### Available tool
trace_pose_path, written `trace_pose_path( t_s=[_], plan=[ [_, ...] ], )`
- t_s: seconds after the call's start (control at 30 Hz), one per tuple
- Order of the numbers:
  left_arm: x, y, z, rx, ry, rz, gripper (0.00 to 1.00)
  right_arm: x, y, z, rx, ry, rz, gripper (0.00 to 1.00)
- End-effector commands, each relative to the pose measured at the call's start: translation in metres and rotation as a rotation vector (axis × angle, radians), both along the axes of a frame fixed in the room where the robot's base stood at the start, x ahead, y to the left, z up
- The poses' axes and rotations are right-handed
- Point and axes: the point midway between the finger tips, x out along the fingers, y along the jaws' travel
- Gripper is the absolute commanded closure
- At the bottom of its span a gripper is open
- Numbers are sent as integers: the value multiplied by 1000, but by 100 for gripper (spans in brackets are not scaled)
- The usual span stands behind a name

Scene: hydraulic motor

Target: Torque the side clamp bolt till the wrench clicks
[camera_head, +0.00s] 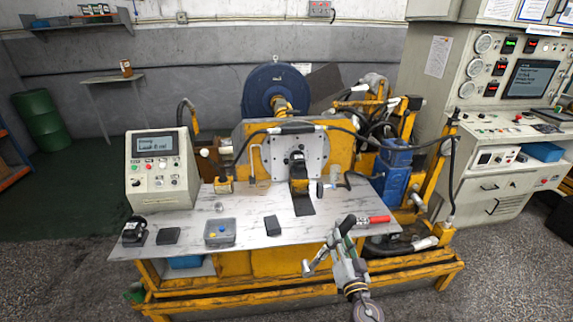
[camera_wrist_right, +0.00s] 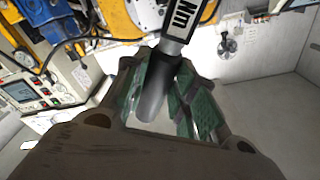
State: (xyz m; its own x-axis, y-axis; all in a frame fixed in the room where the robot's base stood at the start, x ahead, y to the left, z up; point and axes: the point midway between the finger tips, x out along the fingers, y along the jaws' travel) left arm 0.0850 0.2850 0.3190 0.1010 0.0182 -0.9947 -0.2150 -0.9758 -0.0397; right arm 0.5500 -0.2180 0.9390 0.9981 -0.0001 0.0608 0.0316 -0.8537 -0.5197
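My right gripper (camera_head: 345,232) is over the front right edge of the bench. In the right wrist view its two green-padded fingers (camera_wrist_right: 165,95) lie along both sides of a torque wrench (camera_wrist_right: 184,22), with a dark grey handle and an "Nm" marking. The fingers look shut on the handle; the wrench's far end is out of that view. A grey mounting plate (camera_head: 315,152) stands on the yellow machine, with a yellow and black part (camera_head: 299,182) in front. The side clamp bolt is too small to make out. My left gripper is not in view.
The bench top (camera_head: 180,250) carries a red-handled tool (camera_head: 374,219), a grey tray (camera_head: 220,232), a dark block (camera_head: 272,226) and a control box (camera_head: 161,170). A blue unit (camera_head: 392,172) and hoses stand right of the plate. The front middle of the bench is fairly clear.

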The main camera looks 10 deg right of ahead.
Motion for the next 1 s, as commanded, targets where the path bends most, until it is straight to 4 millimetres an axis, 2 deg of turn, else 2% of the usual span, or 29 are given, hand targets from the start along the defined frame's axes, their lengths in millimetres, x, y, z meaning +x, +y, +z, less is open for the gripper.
trace_pose_path(
  t_s=[0.03,0.2,0.57,1.0],
  plan=[
    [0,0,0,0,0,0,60,0,0,1,0,-2,0,78],
    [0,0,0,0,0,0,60,0,0,1,0,-2,0,100],
    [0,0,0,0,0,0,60,0,0,1,-12,-4,0,100],
    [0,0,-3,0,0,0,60,3,-4,2,-174,-23,6,100]
  ],
)
